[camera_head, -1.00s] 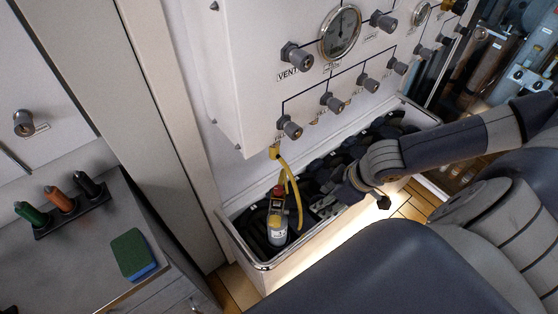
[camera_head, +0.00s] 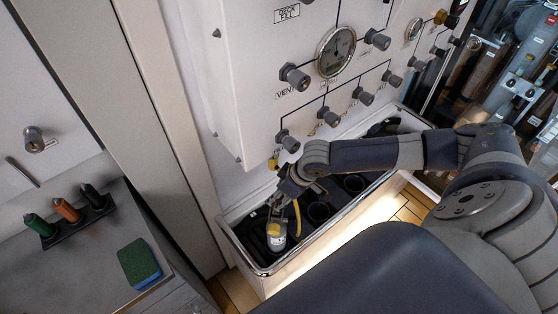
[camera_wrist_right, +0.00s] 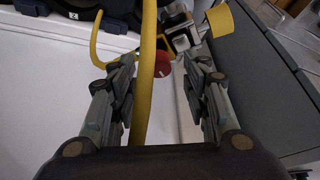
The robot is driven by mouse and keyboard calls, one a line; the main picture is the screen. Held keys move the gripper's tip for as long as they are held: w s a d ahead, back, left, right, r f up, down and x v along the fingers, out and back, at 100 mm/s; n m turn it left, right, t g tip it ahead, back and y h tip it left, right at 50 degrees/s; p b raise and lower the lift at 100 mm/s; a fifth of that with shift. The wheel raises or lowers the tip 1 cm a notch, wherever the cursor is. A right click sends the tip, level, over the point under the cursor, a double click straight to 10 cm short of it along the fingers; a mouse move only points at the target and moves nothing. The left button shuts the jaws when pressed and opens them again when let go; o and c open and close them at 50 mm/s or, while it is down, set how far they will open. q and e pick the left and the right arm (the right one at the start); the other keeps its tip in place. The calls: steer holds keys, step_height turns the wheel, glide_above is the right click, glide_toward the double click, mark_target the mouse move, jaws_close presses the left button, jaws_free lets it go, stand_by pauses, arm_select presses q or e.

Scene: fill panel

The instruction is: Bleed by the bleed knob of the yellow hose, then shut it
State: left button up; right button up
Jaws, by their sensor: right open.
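In the right wrist view the yellow hose (camera_wrist_right: 146,85) passes in front of the open fingers. A red knob (camera_wrist_right: 163,62) on the hose's fitting lies ahead, between the fingertips; I cannot tell whether they touch it. My left gripper is not in view.
The white fill panel (camera_head: 240,80) with several grey knobs and gauges stands close behind my right arm. The trough's metal rim (camera_head: 262,271) surrounds the bottle and dark round holders. A counter at left carries a green and blue sponge (camera_head: 139,263) and several coloured handles.

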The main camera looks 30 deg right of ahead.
steer(key=shift+x, duration=0.95)
jaws_close()
